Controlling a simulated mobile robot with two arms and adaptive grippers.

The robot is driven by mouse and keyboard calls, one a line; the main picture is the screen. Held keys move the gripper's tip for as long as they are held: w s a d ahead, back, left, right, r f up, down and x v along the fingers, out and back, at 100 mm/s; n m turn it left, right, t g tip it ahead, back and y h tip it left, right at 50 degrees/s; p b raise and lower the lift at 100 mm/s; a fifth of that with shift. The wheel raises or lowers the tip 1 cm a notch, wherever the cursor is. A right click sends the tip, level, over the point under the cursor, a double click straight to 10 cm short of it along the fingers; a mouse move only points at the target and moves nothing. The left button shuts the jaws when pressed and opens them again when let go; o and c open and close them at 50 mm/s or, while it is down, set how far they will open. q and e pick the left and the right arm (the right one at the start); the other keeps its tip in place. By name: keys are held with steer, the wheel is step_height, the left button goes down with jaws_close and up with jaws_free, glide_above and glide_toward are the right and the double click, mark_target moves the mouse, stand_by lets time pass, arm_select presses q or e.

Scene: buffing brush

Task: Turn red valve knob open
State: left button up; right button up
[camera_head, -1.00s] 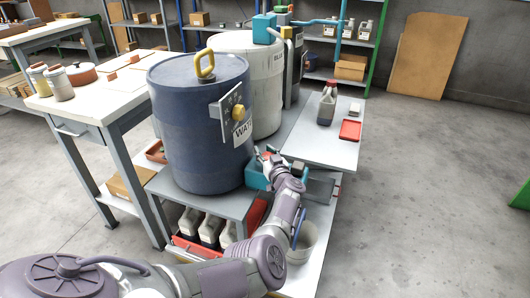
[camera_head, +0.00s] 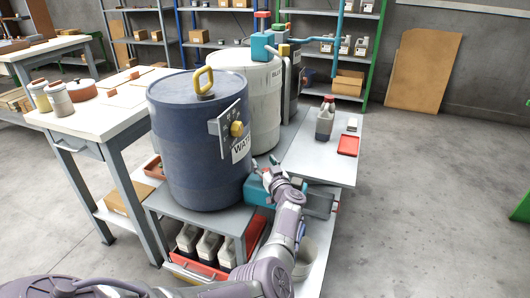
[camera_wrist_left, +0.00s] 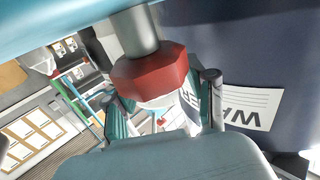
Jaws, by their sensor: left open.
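The red valve knob (camera_wrist_left: 150,78) shows close up in the left wrist view, on a grey stem under a teal body. In the head view I cannot make this knob out; my arm and gripper may hide it. My left gripper (camera_head: 264,168) is at the lower right side of the blue barrel (camera_head: 195,150), by a teal fitting (camera_head: 257,190). In the wrist view its two fingers (camera_wrist_left: 163,105) are apart, one to each side of the knob's lower part. I cannot tell whether they touch it. My right gripper is not in view.
A white barrel (camera_head: 257,95) stands behind the blue one. A side shelf (camera_head: 315,165) holds a bottle (camera_head: 324,122) and a red tray (camera_head: 348,145). White jugs (camera_head: 208,245) stand below the blue barrel. A white table (camera_head: 95,112) is at the left. The right floor is clear.

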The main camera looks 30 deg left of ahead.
arm_select(q)
step_height(320, 180, up, 8)
steer(key=shift+d+f, duration=0.1)
